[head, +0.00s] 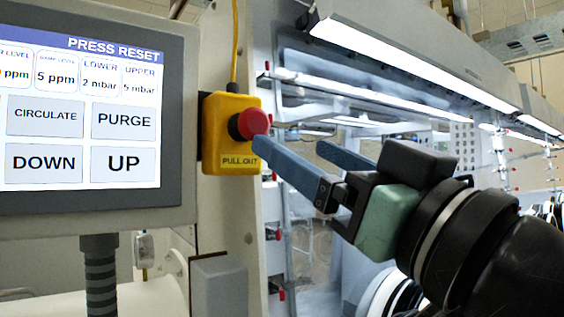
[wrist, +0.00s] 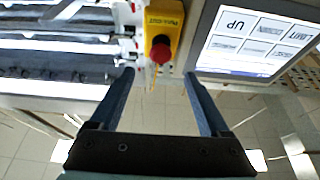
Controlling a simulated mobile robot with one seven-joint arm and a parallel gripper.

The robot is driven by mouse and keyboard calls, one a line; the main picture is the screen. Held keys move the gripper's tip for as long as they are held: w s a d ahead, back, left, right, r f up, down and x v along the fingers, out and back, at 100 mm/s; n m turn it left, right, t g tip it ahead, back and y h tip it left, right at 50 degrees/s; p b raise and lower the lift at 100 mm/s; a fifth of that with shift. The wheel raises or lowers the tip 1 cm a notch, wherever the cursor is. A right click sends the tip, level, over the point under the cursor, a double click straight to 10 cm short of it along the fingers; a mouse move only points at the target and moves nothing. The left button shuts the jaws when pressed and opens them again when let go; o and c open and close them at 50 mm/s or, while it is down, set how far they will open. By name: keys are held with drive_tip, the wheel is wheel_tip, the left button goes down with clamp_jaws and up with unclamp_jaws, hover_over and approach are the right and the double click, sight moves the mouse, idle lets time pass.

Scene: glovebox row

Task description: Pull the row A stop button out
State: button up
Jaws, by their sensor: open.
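The stop button is a red mushroom knob (head: 252,122) on a yellow box (head: 222,158) labelled "PULL OUT", beside the screen panel. In the wrist view the red knob (wrist: 161,50) lies just above the gap between the fingertips, on the yellow box (wrist: 160,17). My gripper (head: 290,146) is open, with blue-grey fingers pointing at the box from the right. In the head view the nearer fingertip overlaps the knob's lower right edge; I cannot tell whether it touches. In the wrist view my gripper (wrist: 160,74) has nothing between its fingers.
A screen panel (head: 188,120) reading "PRESS RESET" stands close left of the box. A yellow cable (head: 235,45) rises from the box. The glovebox with lit strips (head: 420,65) stretches away to the right. A grey box (head: 218,284) sits below.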

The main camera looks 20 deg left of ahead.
drive_tip(key=shift+b+v, duration=0.6)
drive_tip(key=shift+v, duration=1.5)
